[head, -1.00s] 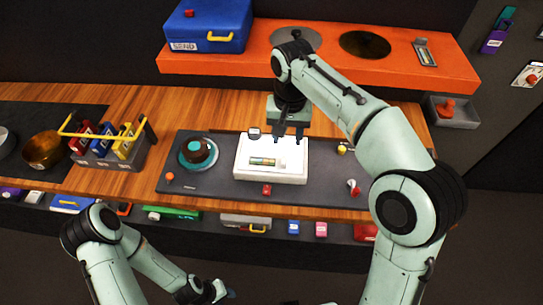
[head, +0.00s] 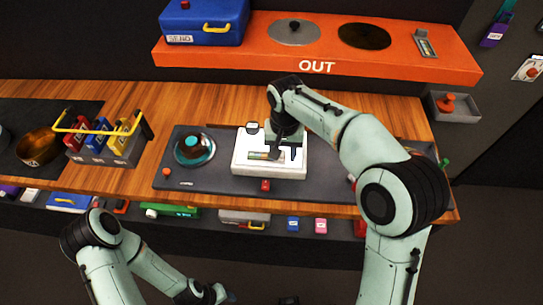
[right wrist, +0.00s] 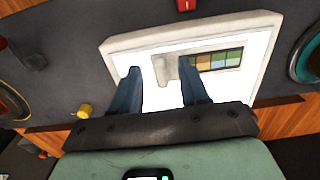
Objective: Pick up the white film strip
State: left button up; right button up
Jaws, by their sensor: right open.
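The film strip (head: 262,155) lies on the bright white light panel (head: 240,168) and shows a row of coloured frames. In the head view, my right gripper (head: 287,152) hangs low over the panel and hides part of the strip. My left gripper (head: 218,294) is low at the bottom edge, its jaws unclear.
A caddy (head: 118,152) with a yellow handle is farther left. The orange shelf (head: 270,62) runs behind, bearing a blue box (head: 205,20). A yellow knob (right wrist: 84,110) shows near my right gripper.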

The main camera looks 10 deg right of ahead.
grip_shut()
jog(key=shift+r, duration=0.15)
